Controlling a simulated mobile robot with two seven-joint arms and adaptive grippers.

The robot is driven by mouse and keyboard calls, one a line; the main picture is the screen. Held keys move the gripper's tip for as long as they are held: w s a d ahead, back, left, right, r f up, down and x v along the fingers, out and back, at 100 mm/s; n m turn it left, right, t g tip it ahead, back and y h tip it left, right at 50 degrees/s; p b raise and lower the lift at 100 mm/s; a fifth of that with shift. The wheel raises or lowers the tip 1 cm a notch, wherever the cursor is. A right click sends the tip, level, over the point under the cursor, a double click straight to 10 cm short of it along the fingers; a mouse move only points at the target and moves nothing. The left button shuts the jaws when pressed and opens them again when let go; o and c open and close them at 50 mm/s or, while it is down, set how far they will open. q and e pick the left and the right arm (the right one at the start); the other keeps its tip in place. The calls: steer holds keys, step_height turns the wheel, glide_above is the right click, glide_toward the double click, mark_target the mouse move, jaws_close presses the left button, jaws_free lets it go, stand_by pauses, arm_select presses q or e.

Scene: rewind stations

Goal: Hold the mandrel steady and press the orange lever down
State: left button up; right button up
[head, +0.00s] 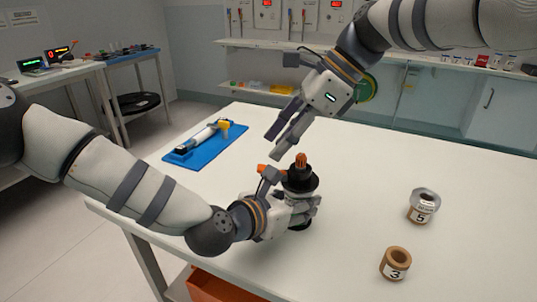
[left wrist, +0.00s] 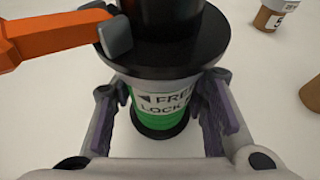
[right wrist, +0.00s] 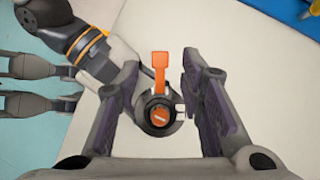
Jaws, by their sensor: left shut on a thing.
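The mandrel (head: 300,180) stands upright on the white table, black with an orange top. In the left wrist view its lower body (left wrist: 158,103) is green and white with FREE and LOCK lettering. The orange lever (head: 262,169) sticks out sideways from its upper part; it also shows in the left wrist view (left wrist: 50,35) and the right wrist view (right wrist: 160,66). My left gripper (head: 305,211) is shut on the mandrel's lower body, below the black flange. My right gripper (head: 273,146) is open and empty above the mandrel and lever, its fingers pointing down, apart from both.
A cardboard roll marked 3 (head: 396,263) and a silver-topped roll marked 5 (head: 423,206) stand at the right of the table. A blue tray (head: 180,158) with a yellow-handled tool lies at the back left. An orange bin (head: 215,286) is below the table's front edge.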

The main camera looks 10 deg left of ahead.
mark_target(263, 167)
steer(key=shift+d+r, duration=0.2)
steer(key=shift+r, duration=0.05)
steer(key=d+r+y, duration=0.2)
steer(key=d+r, duration=0.1)
steer(key=d, duration=0.2)
steer(key=x, duration=1.1)
steer(key=shift+w+f, duration=0.25)
steer(key=shift+f, duration=0.15)
jaws_close()
